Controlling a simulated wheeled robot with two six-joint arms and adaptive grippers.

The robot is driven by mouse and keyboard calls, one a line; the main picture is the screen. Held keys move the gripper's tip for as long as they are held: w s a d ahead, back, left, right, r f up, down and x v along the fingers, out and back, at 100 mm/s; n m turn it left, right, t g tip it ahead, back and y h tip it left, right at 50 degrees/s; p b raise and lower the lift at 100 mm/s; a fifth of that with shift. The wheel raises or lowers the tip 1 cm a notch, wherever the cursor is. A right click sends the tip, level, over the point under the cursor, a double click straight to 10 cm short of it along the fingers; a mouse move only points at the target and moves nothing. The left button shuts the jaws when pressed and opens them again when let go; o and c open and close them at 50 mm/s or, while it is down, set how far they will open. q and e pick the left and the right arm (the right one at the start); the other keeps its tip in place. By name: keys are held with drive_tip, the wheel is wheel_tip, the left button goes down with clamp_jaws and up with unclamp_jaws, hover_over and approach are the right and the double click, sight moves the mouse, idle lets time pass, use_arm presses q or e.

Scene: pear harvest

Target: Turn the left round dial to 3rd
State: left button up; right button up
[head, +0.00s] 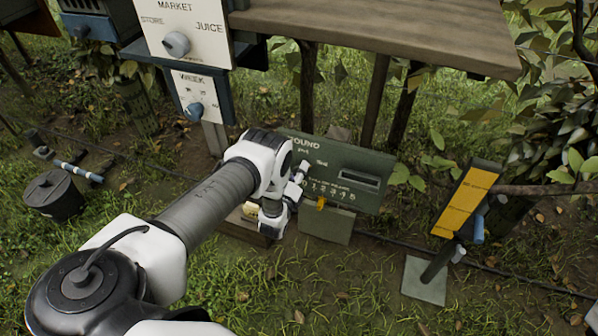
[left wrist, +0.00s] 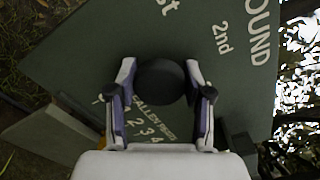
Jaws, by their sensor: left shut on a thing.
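A dark green panel (head: 360,165) lettered "ROUND" stands low under the wooden shelf. In the left wrist view the panel (left wrist: 85,55) shows "2nd", part of another mark ending in "st", and a "FALLEN PEARS" row of numbers. The dark round dial (left wrist: 160,82) stands out from it. My left gripper (left wrist: 160,95) has a finger on each side of the dial and is shut on it. In the head view my left gripper (head: 299,180) is at the panel's left part and hides the dial. Where the dial points cannot be told. My right gripper is not in view.
A white "MARKET" board (head: 185,25) with a knob and a smaller "WEEK" board (head: 198,98) with a blue knob stand up left. The wooden shelf (head: 400,35) overhangs the panel. A yellow sign (head: 465,203) on a post stands right. A dark bucket (head: 53,197) stands left.

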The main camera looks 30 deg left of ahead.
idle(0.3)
use_arm(q)
drive_tip(key=o, duration=1.1)
drive_tip(key=shift+o, duration=0.2)
drive_tip(key=v, duration=1.2)
drive_tip(key=shift+d, duration=0.15)
